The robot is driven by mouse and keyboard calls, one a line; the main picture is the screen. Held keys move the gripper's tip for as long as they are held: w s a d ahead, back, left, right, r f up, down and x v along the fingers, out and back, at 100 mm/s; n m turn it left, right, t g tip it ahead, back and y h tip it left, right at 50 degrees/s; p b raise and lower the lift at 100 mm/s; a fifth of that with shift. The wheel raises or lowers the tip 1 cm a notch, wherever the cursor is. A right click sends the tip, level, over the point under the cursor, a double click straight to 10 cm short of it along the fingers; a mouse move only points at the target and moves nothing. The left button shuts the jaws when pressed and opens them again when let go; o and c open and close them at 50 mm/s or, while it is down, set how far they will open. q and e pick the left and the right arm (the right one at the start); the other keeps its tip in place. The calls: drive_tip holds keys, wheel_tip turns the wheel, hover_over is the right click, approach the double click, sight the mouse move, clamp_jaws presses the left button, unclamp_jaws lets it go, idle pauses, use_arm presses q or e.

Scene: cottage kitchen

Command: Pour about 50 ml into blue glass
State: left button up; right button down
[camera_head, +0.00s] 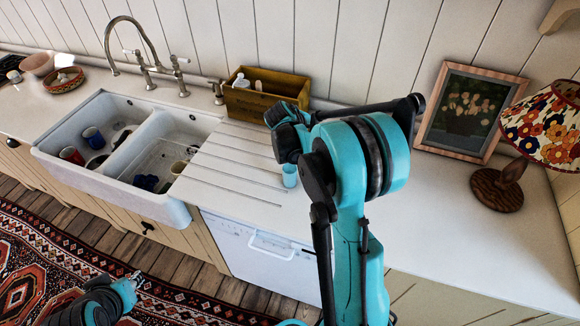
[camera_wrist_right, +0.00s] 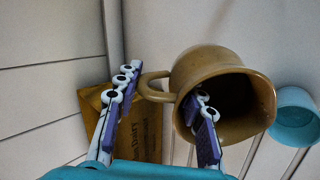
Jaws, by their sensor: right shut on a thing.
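The blue glass (camera_head: 290,178) stands upright on the counter beside the draining grooves, partly behind my right arm. It also shows in the right wrist view (camera_wrist_right: 294,118), just right of a tan jug (camera_wrist_right: 210,62). My right gripper (camera_wrist_right: 162,115) is shut on the jug at its handle side, one finger left of the handle and the other overlapping the mouth. The jug's mouth faces the camera; I see no liquid. The head view hides the jug and right fingers behind my arm. My left gripper (camera_head: 135,279) is low over the floor; its finger opening is too small to tell.
A wooden box (camera_head: 262,96) stands against the back wall. The double sink (camera_head: 110,113) at left holds several mugs. A framed picture (camera_head: 466,112) and a lamp (camera_head: 543,130) stand at right. The counter's right front (camera_head: 470,245) is clear.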

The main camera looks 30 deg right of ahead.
drive_tip(key=shift+w+d+f+g+y, duration=0.35)
drive_tip(key=shift+d+f+y, duration=0.35)
drive_tip(key=shift+f+y, duration=0.05)
drive_tip(key=shift+w+d+f+g+y, duration=0.3)
drive_tip(key=shift+d+f+g+y, duration=0.05)
drive_tip(key=shift+d+f+y, duration=0.35)
drive_tip(key=d+f+y, duration=0.1)
drive_tip(key=w+d+f+g+y, duration=0.1)
drive_tip(key=d+f+y, duration=0.1)
drive_tip(key=f, duration=0.1)
drive_tip(key=shift+w+g, duration=0.25)
drive_tip(key=shift+g, duration=0.05)
drive_tip(key=shift+w+d+f+g+y+b, duration=0.2)
drive_tip(key=shift+d+f+g+y+b, duration=0.2)
drive_tip(key=shift+f+y, duration=0.45)
